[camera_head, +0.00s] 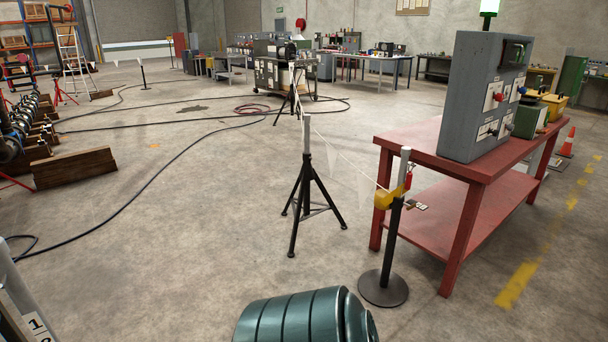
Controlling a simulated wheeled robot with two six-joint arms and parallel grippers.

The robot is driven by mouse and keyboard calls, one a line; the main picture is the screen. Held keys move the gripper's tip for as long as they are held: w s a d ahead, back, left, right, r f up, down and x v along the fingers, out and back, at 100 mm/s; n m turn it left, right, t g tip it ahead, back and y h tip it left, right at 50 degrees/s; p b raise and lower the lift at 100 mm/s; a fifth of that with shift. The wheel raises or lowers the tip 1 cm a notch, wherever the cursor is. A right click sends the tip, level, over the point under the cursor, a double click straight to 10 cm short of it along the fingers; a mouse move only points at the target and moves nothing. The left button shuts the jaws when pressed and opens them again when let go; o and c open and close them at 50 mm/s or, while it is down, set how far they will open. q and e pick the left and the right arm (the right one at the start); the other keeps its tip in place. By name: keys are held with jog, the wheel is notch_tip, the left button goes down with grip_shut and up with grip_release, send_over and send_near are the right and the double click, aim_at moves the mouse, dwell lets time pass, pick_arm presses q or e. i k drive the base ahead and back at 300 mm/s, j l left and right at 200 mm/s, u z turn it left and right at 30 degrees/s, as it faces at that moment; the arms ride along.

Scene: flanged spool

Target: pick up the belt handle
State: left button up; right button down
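I cannot tell exactly how the yellow piece is fixed to the post. Neither of my grippers shows in the head view.
A red table (429,147) bearing a grey control box (484,98) stands just right of the post. A black tripod stand (309,192) is to its left. A teal ribbed cylinder (298,318) is at the bottom edge.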

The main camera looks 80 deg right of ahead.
aim_at(409, 175)
jog(key=z, duration=3.45)
jog(key=i+l+u, duration=0.1)
jog(key=u, duration=0.3)
jog(key=i+l+u, duration=0.1)
jog(key=u, duration=0.25)
jog(key=i+l+u, duration=0.1)
jog(key=u, duration=0.3)
jog(key=i+l+u, duration=0.2)
jog(key=l, duration=0.4)
jog(key=i+l+u, duration=0.15)
jog(key=l, duration=0.5)
jog(key=l+u, duration=0.2)
jog(key=l, duration=0.45)
jog(key=i+l+u, duration=0.2)
jog(key=l, duration=0.5)
jog(key=k+j, duration=0.05)
jog(key=k, duration=0.05)
